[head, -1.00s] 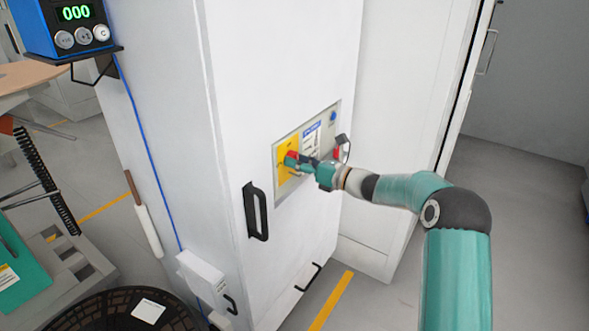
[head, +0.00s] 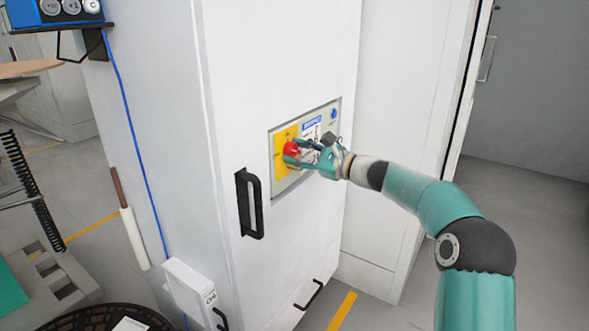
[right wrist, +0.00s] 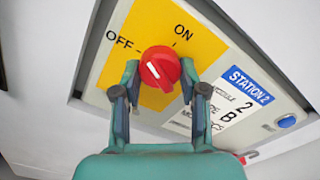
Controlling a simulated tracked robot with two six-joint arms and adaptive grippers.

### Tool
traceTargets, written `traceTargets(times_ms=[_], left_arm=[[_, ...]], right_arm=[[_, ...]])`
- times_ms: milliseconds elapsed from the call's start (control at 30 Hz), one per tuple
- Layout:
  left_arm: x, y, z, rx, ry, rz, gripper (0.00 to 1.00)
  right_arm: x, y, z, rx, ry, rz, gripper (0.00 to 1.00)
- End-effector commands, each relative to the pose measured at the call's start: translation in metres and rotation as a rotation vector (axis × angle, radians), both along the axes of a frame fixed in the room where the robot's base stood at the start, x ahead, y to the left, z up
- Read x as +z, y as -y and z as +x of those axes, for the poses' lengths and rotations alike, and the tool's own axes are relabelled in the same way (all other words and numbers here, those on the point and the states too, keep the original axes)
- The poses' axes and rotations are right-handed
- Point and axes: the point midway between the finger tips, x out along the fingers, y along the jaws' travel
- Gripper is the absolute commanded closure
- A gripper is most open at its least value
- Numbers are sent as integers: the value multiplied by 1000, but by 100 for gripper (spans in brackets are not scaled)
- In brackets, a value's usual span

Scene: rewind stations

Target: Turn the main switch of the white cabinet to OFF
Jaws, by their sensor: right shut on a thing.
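The white cabinet (head: 285,60) stands in the middle of the head view. Its recessed panel carries a yellow plate (right wrist: 203,45) marked OFF and ON. The red main switch knob (right wrist: 161,69) sits on this plate; it also shows in the head view (head: 291,148). The knob's white mark lies on its left half, slanting up toward the OFF side; I cannot tell its exact angle. My right gripper (right wrist: 160,78) has one finger on each side of the knob and is shut on it. My left gripper is in neither view.
A blue "STATION 2" label (right wrist: 250,84) and a blue button (right wrist: 286,122) are right of the switch. A black door handle (head: 250,203) stands out below left of the panel. A small white box (head: 190,285) is on the cabinet's left side.

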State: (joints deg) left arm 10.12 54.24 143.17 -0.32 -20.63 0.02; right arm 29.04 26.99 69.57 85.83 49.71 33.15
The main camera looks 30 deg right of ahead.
Motion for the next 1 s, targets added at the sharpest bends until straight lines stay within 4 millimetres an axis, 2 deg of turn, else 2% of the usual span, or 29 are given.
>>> traceTargets(times_ms=[33,100,400,700,1000], left_arm=[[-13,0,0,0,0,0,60],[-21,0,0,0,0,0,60],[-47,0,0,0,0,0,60],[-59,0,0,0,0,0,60],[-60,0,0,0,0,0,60]], right_arm=[[-7,-4,-1,11,19,-45,92],[-7,-4,-1,13,44,-105,92],[-5,-5,0,15,133,-327,92],[-5,-5,0,17,181,-449,92],[-4,-5,0,19,191,-475,92]])
